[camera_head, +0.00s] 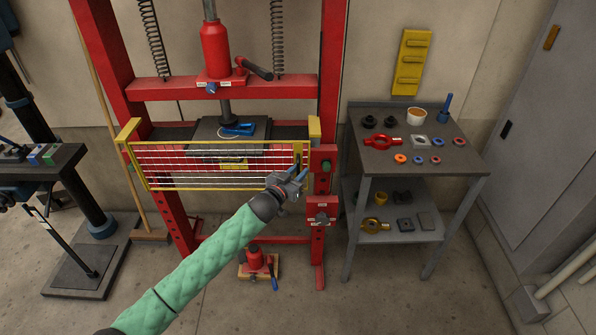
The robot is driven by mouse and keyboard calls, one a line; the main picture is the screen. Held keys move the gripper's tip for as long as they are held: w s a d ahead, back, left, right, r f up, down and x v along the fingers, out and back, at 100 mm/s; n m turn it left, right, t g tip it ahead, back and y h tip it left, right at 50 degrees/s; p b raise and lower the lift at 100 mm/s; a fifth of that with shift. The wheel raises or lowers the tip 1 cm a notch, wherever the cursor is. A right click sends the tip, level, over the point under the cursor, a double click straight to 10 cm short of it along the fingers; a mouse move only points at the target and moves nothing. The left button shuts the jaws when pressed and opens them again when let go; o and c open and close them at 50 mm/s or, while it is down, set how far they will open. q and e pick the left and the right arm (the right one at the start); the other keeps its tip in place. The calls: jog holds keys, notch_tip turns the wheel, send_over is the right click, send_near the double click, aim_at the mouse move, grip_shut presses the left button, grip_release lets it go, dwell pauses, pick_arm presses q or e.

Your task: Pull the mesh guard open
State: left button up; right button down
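The mesh guard (215,165) is a yellow frame with thin pale bars. It stands across the front of the red press, spanning between its two uprights. My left gripper (298,172) is at the guard's right end, by a yellow upright part there. The gripper's fingers overlap that end in the picture. They are too small to tell whether they are closed on it or only beside it. My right gripper is not in view.
The red press frame (333,90) stands behind the guard. A grey table (455,165) with rings and small parts is at the right. A small red jack (256,262) sits on the floor below. A dark drill stand (85,190) is at the left.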

pick_arm(q)
grip_shut()
jog(key=shift+s, duration=0.1)
